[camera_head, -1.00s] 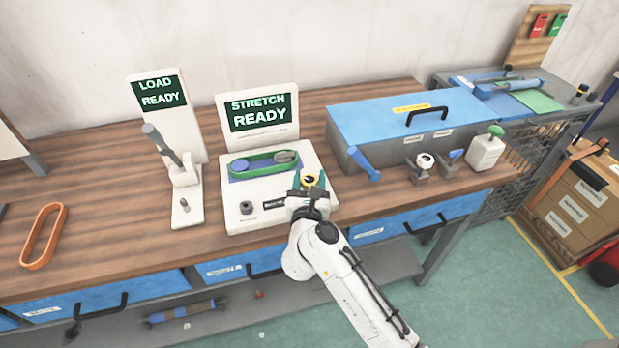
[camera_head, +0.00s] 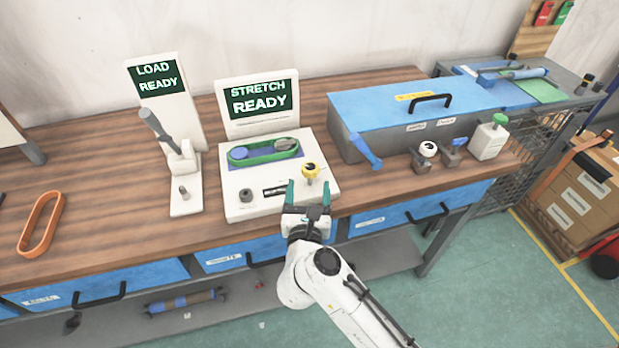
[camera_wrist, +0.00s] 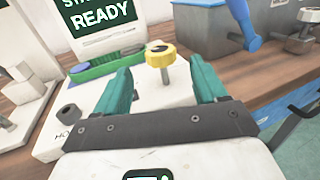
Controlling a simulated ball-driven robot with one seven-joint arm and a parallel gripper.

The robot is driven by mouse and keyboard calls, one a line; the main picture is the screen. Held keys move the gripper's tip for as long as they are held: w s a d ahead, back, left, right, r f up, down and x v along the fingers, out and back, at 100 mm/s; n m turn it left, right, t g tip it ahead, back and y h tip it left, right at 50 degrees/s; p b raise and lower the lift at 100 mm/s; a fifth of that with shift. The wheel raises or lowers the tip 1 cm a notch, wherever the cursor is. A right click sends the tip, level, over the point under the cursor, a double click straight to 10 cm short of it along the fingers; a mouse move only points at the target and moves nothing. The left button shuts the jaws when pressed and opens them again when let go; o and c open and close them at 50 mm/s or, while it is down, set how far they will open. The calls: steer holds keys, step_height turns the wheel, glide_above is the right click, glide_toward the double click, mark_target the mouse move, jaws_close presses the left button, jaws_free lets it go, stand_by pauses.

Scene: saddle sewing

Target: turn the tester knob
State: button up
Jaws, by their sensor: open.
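The stretch tester (camera_head: 235,205) is a white unit on the wooden bench, with a dark screen (camera_head: 260,104) reading "STRETCH READY". Its yellow knob (camera_head: 310,171) stands on a metal stem at the right of the top face. A green belt (camera_head: 263,153) lies around the pads behind it. My gripper (camera_head: 308,190) is open and empty, just in front of the knob and apart from it. In the wrist view the knob (camera_wrist: 161,54) shows beyond the two green fingertips (camera_wrist: 162,80), between them in the picture.
A load tester (camera_head: 186,207) with a grey lever stands to the left. An orange belt (camera_head: 25,245) lies farther left. A blue-lidded box (camera_head: 375,103) and small tools stand to the right. A dark knob (camera_head: 245,195) sits on the tester's front left.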

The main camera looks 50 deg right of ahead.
steer(key=shift+v, duration=1.55)
steer(key=w+a+r+n+t+y, duration=0.4)
steer(key=a+r+n+t+y, duration=0.45)
steer(key=n, duration=0.95)
steer(key=s+a+f+n+g+y, duration=0.25)
steer(key=a+f+n+y, duration=0.55)
steer(key=n+y, duration=0.65)
steer(key=s+d+f+n+g+h, duration=0.2)
steer(key=s+f+n+g+h, duration=0.3)
steer(key=s+f+n+g, duration=0.5)
steer(key=s+d+f+n+g+h, duration=0.3)
steer(key=s+d+g, duration=0.2)
steer(key=s+d, duration=0.3)
steer(key=s, duration=0.3)
steer(key=shift+s+f+g+h, duration=0.25)
steer(key=shift+f+g+h, duration=0.1)
steer(key=shift+g+h, duration=0.05)
